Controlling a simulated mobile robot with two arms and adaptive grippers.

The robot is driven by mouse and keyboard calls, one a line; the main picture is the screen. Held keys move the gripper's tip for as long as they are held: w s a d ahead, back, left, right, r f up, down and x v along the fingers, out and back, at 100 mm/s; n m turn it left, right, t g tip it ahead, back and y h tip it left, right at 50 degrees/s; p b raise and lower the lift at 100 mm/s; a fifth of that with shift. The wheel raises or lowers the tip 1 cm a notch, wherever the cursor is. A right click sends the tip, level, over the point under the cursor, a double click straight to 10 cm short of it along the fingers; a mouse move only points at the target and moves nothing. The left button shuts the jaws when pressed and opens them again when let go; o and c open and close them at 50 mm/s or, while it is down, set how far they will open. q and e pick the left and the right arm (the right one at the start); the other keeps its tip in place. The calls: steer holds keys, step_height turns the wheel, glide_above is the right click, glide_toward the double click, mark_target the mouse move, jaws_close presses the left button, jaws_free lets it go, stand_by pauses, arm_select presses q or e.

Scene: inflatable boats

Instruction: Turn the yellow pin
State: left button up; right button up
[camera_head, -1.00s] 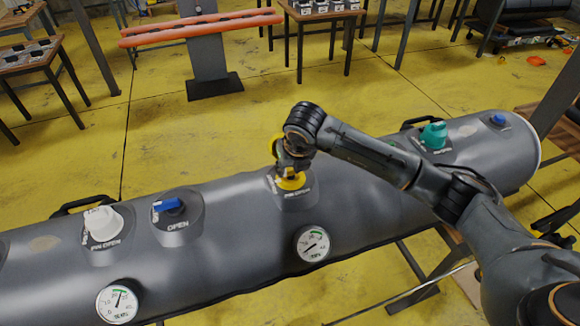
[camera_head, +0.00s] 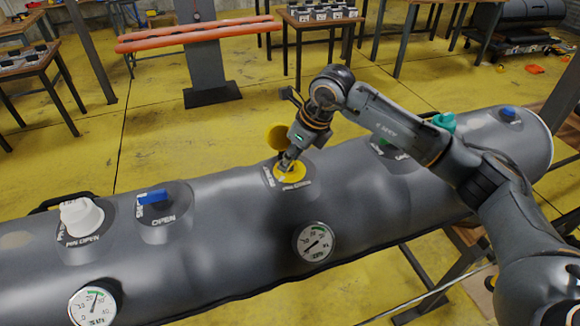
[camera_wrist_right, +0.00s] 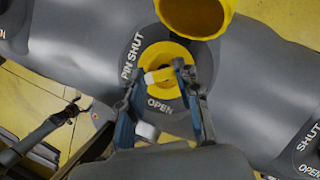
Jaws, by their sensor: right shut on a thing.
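The yellow pin (camera_wrist_right: 158,75) sits in the middle of a yellow round valve seat on the grey inflated tube (camera_head: 345,190). The words PIN SHUT and OPEN stand beside the seat in the right wrist view. The yellow valve cap (camera_wrist_right: 195,14) is swung open beside the seat; it also shows in the head view (camera_head: 279,137). My right gripper (camera_wrist_right: 164,74) has its fingers closed on the pin from both sides; in the head view it reaches down at the yellow valve (camera_head: 291,176) and partly hides it.
On the tube are a white valve cap (camera_head: 81,217), a blue valve (camera_head: 154,197), a teal cap (camera_head: 445,121) and a gauge (camera_head: 315,242) just below the yellow valve. My right arm passes over the tube's right part. Workbenches stand behind, across open yellow floor.

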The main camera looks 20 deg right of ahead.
steer(key=n+b, duration=0.1)
steer(key=n, duration=0.1)
steer(key=n+g+y+b, duration=0.1)
steer(key=n, duration=0.1)
steer(key=shift+w+d+n+b, duration=0.1)
steer(key=shift+d+n+b, duration=0.05)
steer(key=shift+n+b, duration=0.2)
steer(key=shift+n+g+b, duration=0.45)
steer(key=shift+n+g, duration=0.25)
steer(key=shift+n, duration=0.55)
steer(key=shift+w+d+n+g+b, duration=0.1)
steer(key=shift+n+g+b, duration=0.35)
steer(key=shift+n, duration=0.95)
steer(key=o, duration=1.2)
steer(key=shift+c, duration=0.2)
steer(key=v, duration=1.2)
steer(key=shift+w+d, duration=0.15)
steer(key=shift+d, duration=0.1)
